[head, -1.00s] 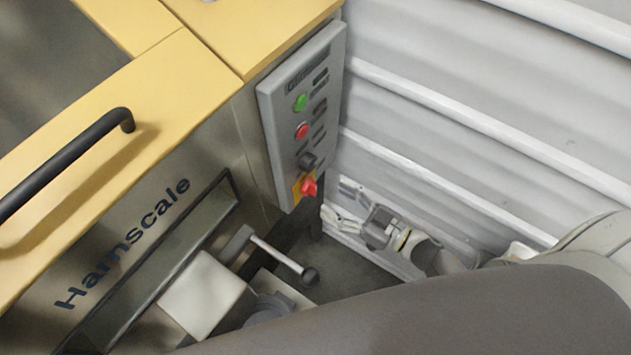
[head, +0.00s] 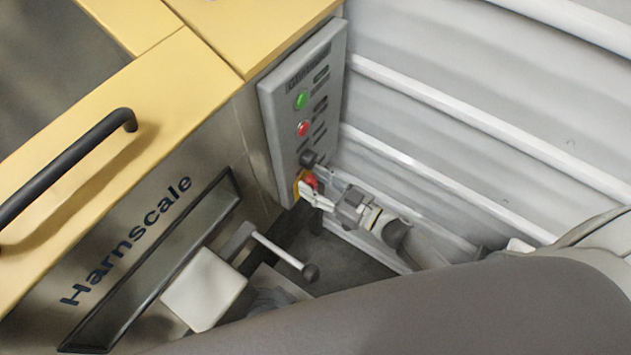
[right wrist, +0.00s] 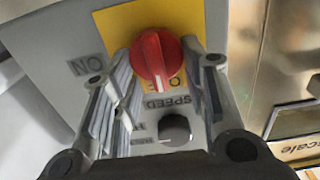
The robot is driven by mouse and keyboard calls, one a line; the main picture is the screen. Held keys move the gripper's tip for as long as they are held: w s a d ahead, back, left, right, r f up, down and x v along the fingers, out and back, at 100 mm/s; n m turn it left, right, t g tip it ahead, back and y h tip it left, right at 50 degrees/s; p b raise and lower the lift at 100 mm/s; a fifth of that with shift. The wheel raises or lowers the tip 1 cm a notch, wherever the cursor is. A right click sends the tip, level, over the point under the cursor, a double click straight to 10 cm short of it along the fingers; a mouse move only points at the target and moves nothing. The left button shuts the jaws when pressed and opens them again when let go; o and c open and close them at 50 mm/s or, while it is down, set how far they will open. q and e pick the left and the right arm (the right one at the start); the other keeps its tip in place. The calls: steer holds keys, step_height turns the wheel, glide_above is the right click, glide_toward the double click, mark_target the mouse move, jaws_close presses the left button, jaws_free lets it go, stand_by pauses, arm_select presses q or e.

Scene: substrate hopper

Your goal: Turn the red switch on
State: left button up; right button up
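The red switch (right wrist: 154,58) is a round knob on a yellow plate (right wrist: 122,22), at the lower end of the grey control panel (head: 284,135). In the right wrist view its white mark points toward the picture's bottom, with "ON" lettering on the panel to the left. In the head view the red switch (head: 311,180) is partly hidden by my right gripper (head: 313,188). My right gripper's fingers are apart, one on each side of the knob, and also show in the right wrist view (right wrist: 160,60). I cannot tell if they touch it. My left gripper is not in view.
A black speed knob (right wrist: 174,129) sits beside the switch, between the fingers in the right wrist view. Green (head: 301,99) and red (head: 303,128) buttons are higher on the panel. A lever (head: 280,252) juts out below. A ribbed wall (head: 450,120) stands close to the right.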

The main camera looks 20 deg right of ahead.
steer(key=c, duration=0.3)
